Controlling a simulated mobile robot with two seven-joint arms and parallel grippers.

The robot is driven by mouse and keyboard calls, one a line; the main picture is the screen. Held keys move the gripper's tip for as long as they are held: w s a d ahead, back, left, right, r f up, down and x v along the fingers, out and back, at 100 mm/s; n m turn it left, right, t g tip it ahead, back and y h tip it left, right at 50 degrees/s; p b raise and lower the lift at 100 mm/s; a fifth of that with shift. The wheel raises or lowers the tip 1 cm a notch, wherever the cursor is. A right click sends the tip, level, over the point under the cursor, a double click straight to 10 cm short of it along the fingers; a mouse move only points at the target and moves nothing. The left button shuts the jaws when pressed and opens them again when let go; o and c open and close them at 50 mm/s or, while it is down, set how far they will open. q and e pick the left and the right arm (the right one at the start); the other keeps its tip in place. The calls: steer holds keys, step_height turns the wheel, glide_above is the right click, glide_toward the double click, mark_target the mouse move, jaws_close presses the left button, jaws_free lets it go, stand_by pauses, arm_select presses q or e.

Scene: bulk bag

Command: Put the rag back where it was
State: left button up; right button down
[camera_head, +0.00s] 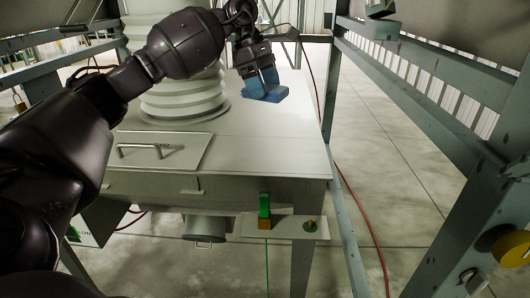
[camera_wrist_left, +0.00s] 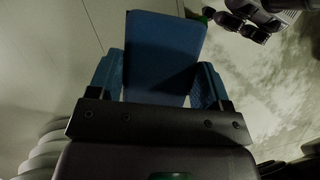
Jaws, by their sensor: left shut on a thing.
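The blue rag (camera_head: 268,96) is at the far right part of the pale hopper top (camera_head: 265,140), right of the ribbed white bellows. My left gripper (camera_head: 261,80) points down over it and is shut on it. In the left wrist view the rag (camera_wrist_left: 165,45) is a flat blue piece between the two blue fingers. I cannot tell whether the rag touches the top or hangs just above it.
The ribbed bellows (camera_head: 185,95) stands close left of the gripper. A lid with a handle (camera_head: 155,150) lies nearer on the top. A green-handled item (camera_head: 264,208) sits on a front bracket. Grey frame beams (camera_head: 430,75) stand right. The top's right front is clear.

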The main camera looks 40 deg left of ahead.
arm_select(q)
glide_above(269, 159)
steer(key=a, duration=0.1)
step_height(269, 159, down, 12)
steer(key=shift+s+a+f, duration=0.1)
steer(key=shift+s+f, duration=0.05)
steer(key=shift+f, duration=2.7)
steer(key=o, duration=0.7)
steer(key=shift+o, duration=0.6)
steer(key=v, duration=1.2)
arm_select(e)
steer(key=shift+s+f, duration=0.5)
steer(key=shift+s, duration=0.05)
steer(key=shift+w, duration=0.1)
